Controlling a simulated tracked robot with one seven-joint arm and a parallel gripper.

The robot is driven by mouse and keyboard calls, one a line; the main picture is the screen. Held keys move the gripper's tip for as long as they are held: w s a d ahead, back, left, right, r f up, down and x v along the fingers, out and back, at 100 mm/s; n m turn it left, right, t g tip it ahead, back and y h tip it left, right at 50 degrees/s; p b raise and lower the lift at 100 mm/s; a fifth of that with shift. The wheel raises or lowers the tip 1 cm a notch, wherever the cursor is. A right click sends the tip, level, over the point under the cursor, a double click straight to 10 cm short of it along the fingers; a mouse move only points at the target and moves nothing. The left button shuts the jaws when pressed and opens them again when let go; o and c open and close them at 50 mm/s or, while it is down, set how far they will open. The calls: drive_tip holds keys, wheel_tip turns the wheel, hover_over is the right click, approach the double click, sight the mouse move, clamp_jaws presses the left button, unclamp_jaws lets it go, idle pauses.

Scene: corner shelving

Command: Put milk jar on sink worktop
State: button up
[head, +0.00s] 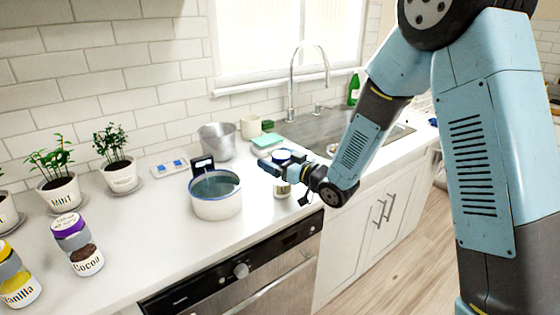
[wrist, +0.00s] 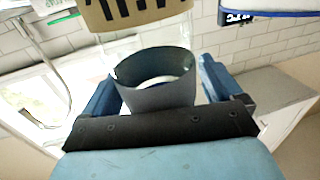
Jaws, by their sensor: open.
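A jar, which I take to be the milk jar, stands on the counter beside the pot; its light lower part (head: 282,188) shows below my gripper (head: 280,165) in the head view. My gripper hides much of its upper part. In the wrist view the jar's grey band (wrist: 155,95) lies between the two blue fingers of my gripper (wrist: 155,78). A tan label with dark letters shows at the top edge. The fingers are open, one on each side of the jar. Contact cannot be told. The sink worktop (head: 345,125) with its basin and tap is behind, to the right.
Behind are a metal pot (head: 217,141), a cream cup (head: 251,127) and a teal sponge (head: 267,141). The tap (head: 291,90) rises at the sink. A cocoa jar (head: 78,245) is far left.

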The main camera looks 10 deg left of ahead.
drive_tip(key=v, duration=1.2)
drive_tip(key=shift+r, duration=0.2)
drive_tip(key=d+r+m+t+h, duration=0.1)
drive_tip(key=d+r+m+h, duration=0.2)
drive_tip(key=d, duration=0.4)
drive_tip(key=w+d+r+m+t+h, duration=0.1)
drive_tip(key=d+r+m+h, duration=0.1)
drive_tip(key=d+r+h, duration=0.35)
drive_tip(key=d+r+m+t+h, duration=0.1)
drive_tip(key=d+m+h, duration=0.1)
drive_tip(key=d+h, duration=0.5)
drive_tip(key=s+d+r+m+g, duration=0.2)
drive_tip(key=s+d, duration=0.3)
drive_tip(key=s, duration=0.6)
drive_tip(key=s+d+r+m+g, duration=0.3)
drive_tip(key=s+d, duration=0.3)
drive_tip(key=s, duration=0.5)
drive_tip(key=shift+s+g, duration=0.2)
drive_tip(key=shift+g, duration=0.4)
